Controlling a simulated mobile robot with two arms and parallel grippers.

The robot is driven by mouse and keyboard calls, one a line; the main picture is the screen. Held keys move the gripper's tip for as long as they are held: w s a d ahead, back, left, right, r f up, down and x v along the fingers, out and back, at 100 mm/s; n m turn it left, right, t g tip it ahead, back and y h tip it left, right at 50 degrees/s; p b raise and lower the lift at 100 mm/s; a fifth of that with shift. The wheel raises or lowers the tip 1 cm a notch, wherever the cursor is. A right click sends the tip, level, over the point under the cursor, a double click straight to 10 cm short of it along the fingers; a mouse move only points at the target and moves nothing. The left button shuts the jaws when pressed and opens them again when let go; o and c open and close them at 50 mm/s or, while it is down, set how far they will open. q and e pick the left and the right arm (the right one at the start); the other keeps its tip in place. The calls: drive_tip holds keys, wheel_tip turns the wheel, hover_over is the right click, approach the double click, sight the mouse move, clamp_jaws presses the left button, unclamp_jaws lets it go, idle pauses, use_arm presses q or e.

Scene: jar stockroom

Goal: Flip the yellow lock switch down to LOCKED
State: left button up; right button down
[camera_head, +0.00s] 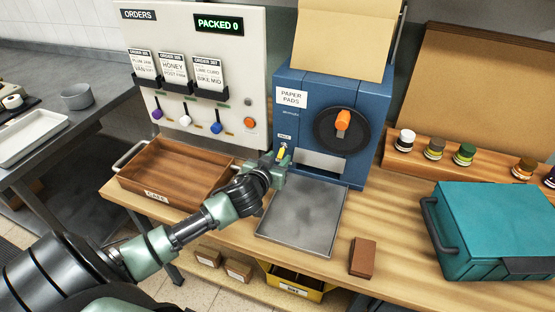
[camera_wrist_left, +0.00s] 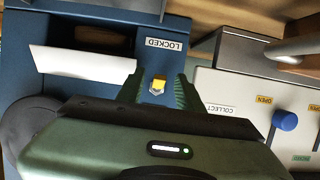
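The yellow lock switch (camera_head: 281,153) sits on the front of the blue paper-pads machine (camera_head: 292,118), left of its slot. My left gripper (camera_head: 279,168) is at the machine's front by the switch. In the left wrist view the yellow switch (camera_wrist_left: 158,83) shows between the two green fingers (camera_wrist_left: 158,92), with a gap on each side. The gripper is open and not closed on anything. The white LOCKED label (camera_wrist_left: 164,44) is beside the switch in that view. I cannot tell for sure which way the lever is tipped. My right gripper is not in view.
A grey metal plate (camera_head: 302,215) lies before the machine. An orders panel (camera_head: 247,78) with knobs stands left, above a wooden tray (camera_head: 137,180). A brown block (camera_head: 363,257) and teal case (camera_head: 490,225) lie right. A black wheel with an orange knob (camera_head: 343,120) projects from the machine.

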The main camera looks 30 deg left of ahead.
use_arm(q)
drive_tip(key=v, duration=0.7)
drive_tip(key=shift+s+b, duration=0.4)
